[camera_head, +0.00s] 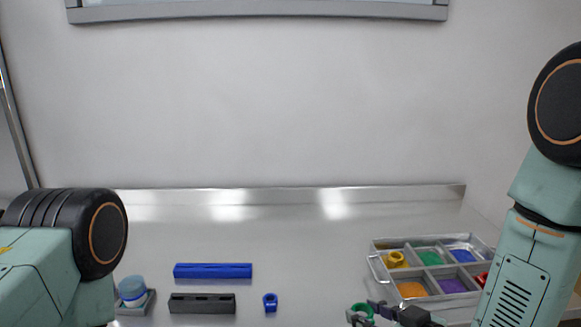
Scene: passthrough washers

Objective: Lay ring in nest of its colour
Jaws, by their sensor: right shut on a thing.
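My right gripper (362,315), at the bottom edge, is shut on a green ring (362,308). It holds the ring left of the front of the nest tray (374,266). The grey tray has coloured compartments: a green nest (428,258) and blue nest (462,255) at the back, an orange nest (411,290) and purple nest (452,286) in front. A yellow ring (395,259) lies in the back left compartment. Something red (482,279) shows at the right, partly hidden by my right arm. A blue ring (270,303) stands on the table. My left gripper is out of view.
A long blue bar (213,270) lies behind a black slotted block (202,303) on the left. A blue-topped round object (131,288) sits on a grey base beside my left arm. The middle of the metal table (310,250) is clear up to the low back ledge.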

